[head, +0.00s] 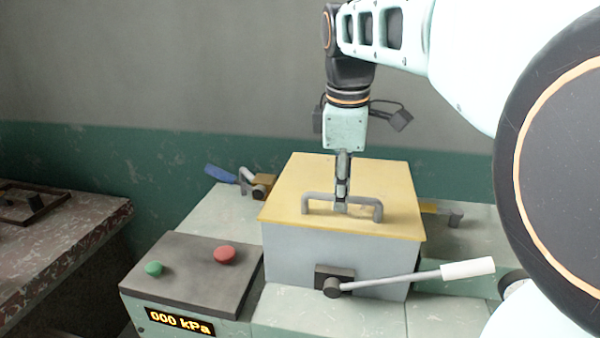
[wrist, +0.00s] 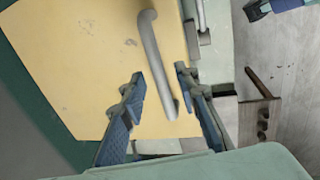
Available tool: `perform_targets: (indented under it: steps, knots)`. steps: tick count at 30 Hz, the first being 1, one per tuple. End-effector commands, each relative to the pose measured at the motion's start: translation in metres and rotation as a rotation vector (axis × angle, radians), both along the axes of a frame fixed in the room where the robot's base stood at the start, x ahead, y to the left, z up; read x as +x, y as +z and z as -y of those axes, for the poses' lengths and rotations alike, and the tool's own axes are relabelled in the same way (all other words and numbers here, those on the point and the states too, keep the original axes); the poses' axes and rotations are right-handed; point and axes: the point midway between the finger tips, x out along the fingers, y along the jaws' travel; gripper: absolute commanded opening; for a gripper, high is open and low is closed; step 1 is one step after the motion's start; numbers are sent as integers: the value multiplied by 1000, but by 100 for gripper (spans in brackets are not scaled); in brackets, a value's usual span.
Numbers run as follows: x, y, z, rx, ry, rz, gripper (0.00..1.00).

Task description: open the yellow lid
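The yellow lid (head: 390,190) lies flat and shut on top of a pale grey box (head: 290,252). A grey bar handle (head: 318,196) runs across the lid near its front edge. My gripper (head: 341,206) points straight down at the middle of this handle. In the wrist view, the lid (wrist: 75,55) fills the left and middle, and the handle (wrist: 152,45) passes between my two fingertips (wrist: 160,74). The fingers are apart, with a gap showing on each side of the bar. Exact fingertip height against the bar is hard to tell.
A lever with a white grip (head: 467,269) sticks out right across the box front. A blue-handled part (head: 220,173) stands left of the box. A control panel with a red button (head: 224,254), a green button (head: 154,269) and a "000 kPa" display (head: 180,321) sits front left.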

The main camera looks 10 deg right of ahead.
Motion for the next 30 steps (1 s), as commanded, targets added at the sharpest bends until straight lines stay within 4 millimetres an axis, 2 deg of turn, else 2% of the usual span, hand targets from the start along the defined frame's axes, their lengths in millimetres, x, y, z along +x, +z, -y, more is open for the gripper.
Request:
perform_targets:
  steps: [2, 9, 10, 23, 30]
  knots:
    - [0, 0, 0, 0, 0, 0, 28]
    - [0, 0, 0, 0, 0, 0, 1]
    - [0, 0, 0, 0, 0, 0, 0]
    - [1, 2, 0, 0, 0, 0, 0]
    - [11, 19, 7, -1, -2, 3, 0]
